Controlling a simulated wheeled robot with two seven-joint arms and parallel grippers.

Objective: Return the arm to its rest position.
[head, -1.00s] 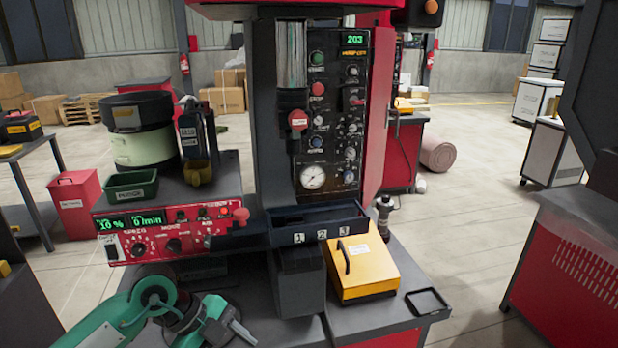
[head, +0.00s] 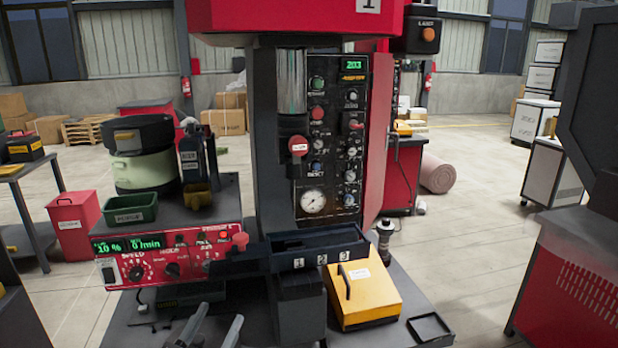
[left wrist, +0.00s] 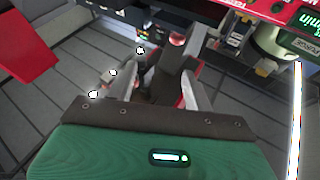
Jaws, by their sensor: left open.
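My left gripper (head: 219,318) shows at the bottom edge of the head view, left of the middle. Only its two grey fingers show there, spread apart with nothing between them. They appear below the red control panel (head: 150,270) of the feeder. In the left wrist view the gripper (left wrist: 162,80) has its fingers apart and looks empty. The rest of my left arm is outside the head view. My right gripper is not in view.
The dark tray (head: 305,242) numbered 1, 2 and 3 sits in front of the press column. A yellow box (head: 363,298) and a small black tray (head: 430,327) lie to its right. A green bin (head: 130,208) stands on the feeder at left.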

